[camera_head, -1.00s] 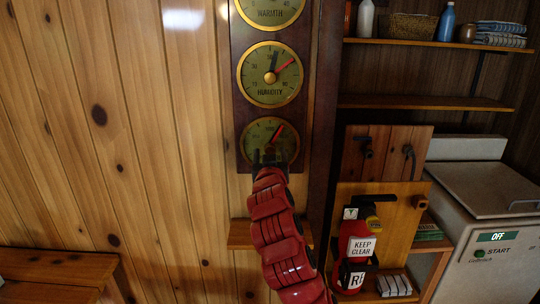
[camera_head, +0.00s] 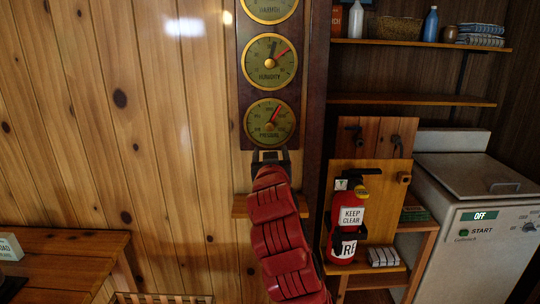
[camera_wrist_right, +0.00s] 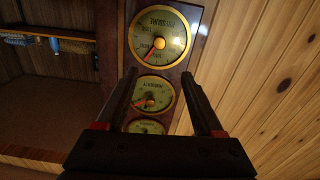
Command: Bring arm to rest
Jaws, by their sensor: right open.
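My right arm rises from the bottom of the head view in red segments. Its right gripper (camera_head: 270,156) is just below the lowest gauge, the pressure gauge (camera_head: 269,122), which is fully visible. In the wrist view the two dark fingers of the right gripper (camera_wrist_right: 166,98) stand wide apart with nothing between them but the view of the gauge board (camera_wrist_right: 187,63). The humidity gauge (camera_head: 269,61) is above the pressure gauge on the same dark board. My left gripper is not in view.
A small wooden ledge (camera_head: 240,207) is on the wall behind the arm. A red fire extinguisher (camera_head: 348,215) stands right of the arm. Shelves (camera_head: 420,100) and a white machine (camera_head: 470,240) are at the right. A wooden bench (camera_head: 75,245) is at the lower left.

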